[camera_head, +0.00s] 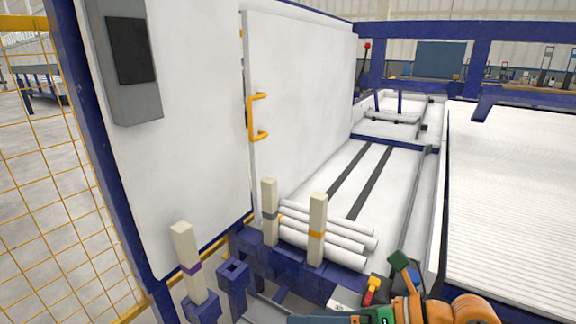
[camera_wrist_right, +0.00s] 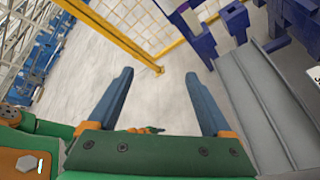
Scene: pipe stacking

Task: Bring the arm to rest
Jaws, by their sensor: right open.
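My right gripper (camera_wrist_right: 158,76) is open and empty in the right wrist view, its two blue-grey fingers spread over grey floor. In the head view, part of the right gripper (camera_head: 322,319) shows at the bottom edge, with my orange and green arm beside it. The rest of it is cut off by the frame. My left gripper is not in view. Several white pipes (camera_head: 322,236) lie stacked on the blue frame behind beige posts (camera_head: 318,230), apart from my gripper.
A white panel door with a yellow handle (camera_head: 252,117) stands at the left. A corrugated white surface (camera_head: 510,190) lies at the right. A yellow mesh fence (camera_head: 45,170) is at far left. Blue posts and a grey rail (camera_wrist_right: 255,110) flank the gripper's right side in the wrist view.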

